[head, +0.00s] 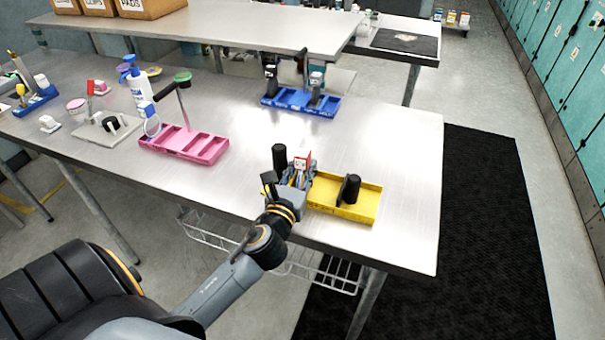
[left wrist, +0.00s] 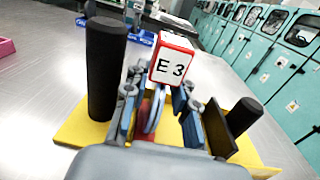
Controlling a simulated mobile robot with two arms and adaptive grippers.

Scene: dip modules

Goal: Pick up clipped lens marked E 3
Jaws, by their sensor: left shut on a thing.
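The clipped lens marked E 3 has a white and red block on top, seen in the head view (head: 303,160) and in the left wrist view (left wrist: 172,58). Its black "E 3" label faces the wrist camera. A thin disc edge and a red part show below the block between the fingers. My left gripper (head: 297,182) is shut on it at the left part of the yellow tray (head: 362,212). The fingers also show in the left wrist view (left wrist: 160,118). The fingers hide the lens's lower end, so I cannot tell whether it touches the tray. My right gripper is out of view.
Black cylinders stand close on both sides of the gripper: one at the left (left wrist: 106,68), one at the right (left wrist: 245,113) beside a dark plate. A pink tray (head: 185,143) and a blue tray (head: 300,102) lie farther back. The table's right side is clear.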

